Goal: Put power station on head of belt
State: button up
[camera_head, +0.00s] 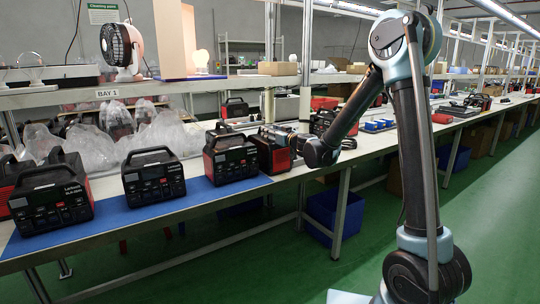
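Several black and red power stations stand in a row on the bench: one at the left (50,196), a second (153,177), and a third (230,158) near the right end of the blue mat (133,216). A fourth power station (270,153) is just right of the mat's end, partly hidden by its neighbour and my gripper. My gripper (284,136) is at the upper right of this fourth one, seeming to touch or overlap it. Its fingers are too small and covered to show whether they grip it. I cannot make out a separate belt head.
Clear plastic bags (95,145) lie behind the row. A shelf (100,94) with a fan (121,47) runs above. Blue trays (377,125) and a red item (442,118) lie farther right. A blue bin (333,211) stands under the bench. The green floor in front is clear.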

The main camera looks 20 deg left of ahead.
jog(key=shift+x, duration=1.05)
grip_shut()
